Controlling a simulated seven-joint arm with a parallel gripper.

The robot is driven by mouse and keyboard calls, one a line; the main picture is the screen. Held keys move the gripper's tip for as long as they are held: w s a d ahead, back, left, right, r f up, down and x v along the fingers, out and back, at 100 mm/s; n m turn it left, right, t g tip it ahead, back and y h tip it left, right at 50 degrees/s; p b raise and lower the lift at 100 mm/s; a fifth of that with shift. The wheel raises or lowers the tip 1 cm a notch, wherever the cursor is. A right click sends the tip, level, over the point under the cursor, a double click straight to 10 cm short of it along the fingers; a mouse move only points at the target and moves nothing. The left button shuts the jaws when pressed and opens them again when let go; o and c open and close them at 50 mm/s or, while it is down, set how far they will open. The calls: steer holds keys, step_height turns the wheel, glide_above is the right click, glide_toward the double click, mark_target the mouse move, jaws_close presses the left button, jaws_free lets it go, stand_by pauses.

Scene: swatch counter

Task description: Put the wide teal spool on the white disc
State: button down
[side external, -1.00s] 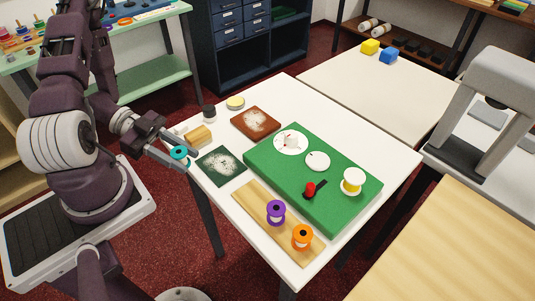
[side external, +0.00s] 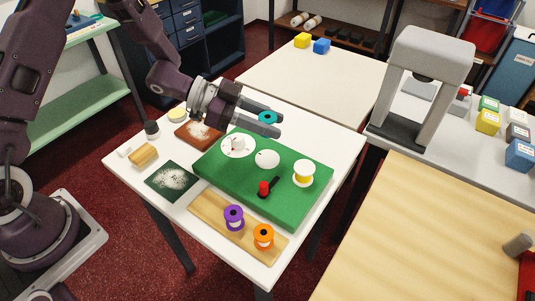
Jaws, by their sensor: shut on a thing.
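The teal spool (side external: 267,118) is between the fingers of my gripper (side external: 265,117), which is shut on it. The gripper holds it in the air near the back edge of the green board (side external: 220,172). The gripper is above and to the upper right of the larger disc in the picture. The lower part of the teal spool is partly hidden by the near finger.
On the green board are a white and yellow spool (side external: 303,173) and a red knob (side external: 264,188) with a black strap. A purple spool (side external: 234,217) and an orange spool (side external: 263,236) stand on a wooden strip (side external: 212,208). A grey arch (side external: 418,85) stands to the right.

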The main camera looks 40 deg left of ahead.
mark_target(268, 158)
step_height(268, 158, down, 8)
steer(key=shift+f, duration=0.15)
steer(key=shift+f, duration=0.1)
steer(key=c, duration=0.9)
jaws_free()
steer(key=shift+c, duration=0.2)
